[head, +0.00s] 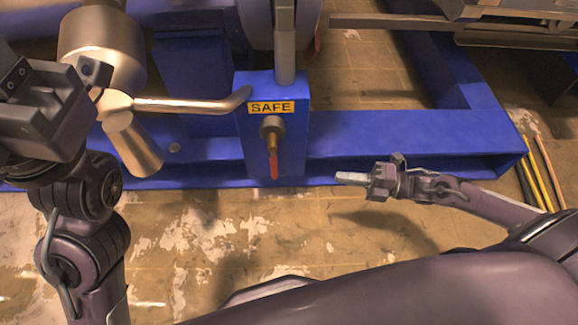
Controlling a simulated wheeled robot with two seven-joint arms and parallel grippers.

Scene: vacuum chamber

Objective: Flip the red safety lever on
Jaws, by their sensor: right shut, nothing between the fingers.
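The red safety lever (274,164) hangs straight down from a brass valve fitting (271,137) on the front of a blue post (245,130). A yellow SAFE label (271,107) is above the fitting. My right gripper (345,178) is shut and empty. It points left, to the right of the lever and slightly lower in the picture, with a clear gap between them. My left gripper (88,80) is at the upper left in front of a metal cylinder, well left of the lever. I cannot make out whether its fingers are open.
A blue frame beam (400,135) runs behind my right gripper. A metal cylinder (105,40) and a bent metal bar (190,105) are left of the post. Yellow and dark rods (540,170) lie at the right. The worn floor (190,240) in front is clear.

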